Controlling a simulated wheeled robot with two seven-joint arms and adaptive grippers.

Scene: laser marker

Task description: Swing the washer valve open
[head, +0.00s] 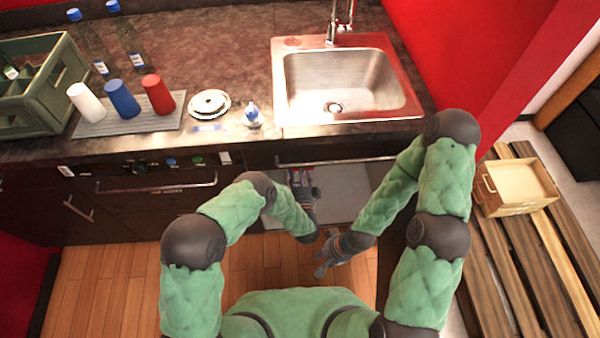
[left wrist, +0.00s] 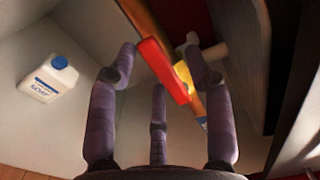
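The washer valve has a red lever handle (left wrist: 163,70) on a yellow body (left wrist: 187,78), set on a copper-coloured pipe (left wrist: 150,22), in the left wrist view. The handle runs at a slant along the pipe. My left gripper (left wrist: 165,75) has its fingers spread, with the handle showing between the tips; I cannot tell whether any finger touches it. In the head view my left gripper (head: 303,182) reaches into the cabinet under the sink, beside a small red part, likely the handle. My right gripper (head: 332,252) is low in front of the cabinet, fingers apart and empty.
A white bottle with a blue cap (left wrist: 48,78) stands inside the cabinet. The sink (head: 345,85) and counter (head: 225,45) overhang the opening, with cups (head: 122,98) and a green crate (head: 40,95) on top. A wooden box (head: 515,185) sits at right.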

